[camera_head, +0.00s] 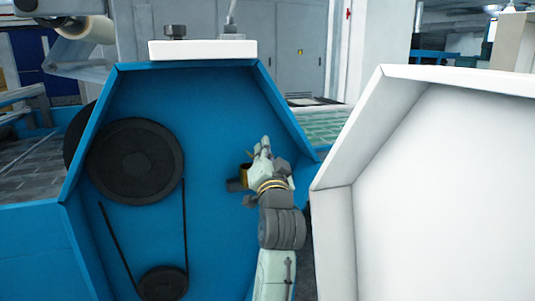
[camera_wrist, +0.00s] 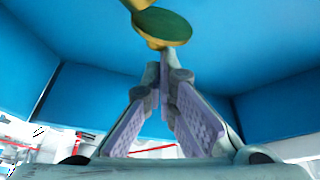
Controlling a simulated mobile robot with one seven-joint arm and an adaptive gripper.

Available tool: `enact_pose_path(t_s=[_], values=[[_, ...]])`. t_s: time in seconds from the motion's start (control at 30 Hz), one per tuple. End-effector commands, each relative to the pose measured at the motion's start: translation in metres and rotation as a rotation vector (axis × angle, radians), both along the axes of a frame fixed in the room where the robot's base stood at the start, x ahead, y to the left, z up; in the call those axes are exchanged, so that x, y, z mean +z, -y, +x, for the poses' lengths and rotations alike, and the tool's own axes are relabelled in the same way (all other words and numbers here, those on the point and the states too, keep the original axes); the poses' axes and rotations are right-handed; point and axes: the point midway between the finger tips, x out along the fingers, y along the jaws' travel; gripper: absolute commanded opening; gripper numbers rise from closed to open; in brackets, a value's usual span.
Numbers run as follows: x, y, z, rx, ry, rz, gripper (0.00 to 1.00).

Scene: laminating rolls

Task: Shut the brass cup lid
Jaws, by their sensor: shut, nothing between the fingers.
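The brass cup (camera_head: 246,171) sits on the blue panel inside the housing in the head view, small and mostly hidden behind my gripper (camera_head: 264,146). In the wrist view a round brass disc (camera_wrist: 163,25) with a greenish face shows at the top, with another brass part running off the top edge. I cannot tell for certain which part is the lid or how far it stands open. My gripper (camera_wrist: 164,58) is shut and empty. Its fingertips appear just below the disc, at or very near its lower rim; contact is unclear.
The blue housing (camera_head: 290,110) has raised walls around the panel. A large black pulley (camera_head: 135,160), a belt and a small pulley (camera_head: 163,283) lie to the left. A white open cover (camera_head: 440,190) stands close on the right of my arm. Bare blue panel lies around the cup.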

Motion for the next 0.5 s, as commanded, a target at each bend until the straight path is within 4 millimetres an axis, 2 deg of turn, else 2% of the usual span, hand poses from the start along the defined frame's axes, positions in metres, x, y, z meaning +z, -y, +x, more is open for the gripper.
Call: enact_pose_path(t_s=[0.5], values=[[-0.004, -0.017, -0.007, -0.002, 0.152, -0.365, 0.0]])
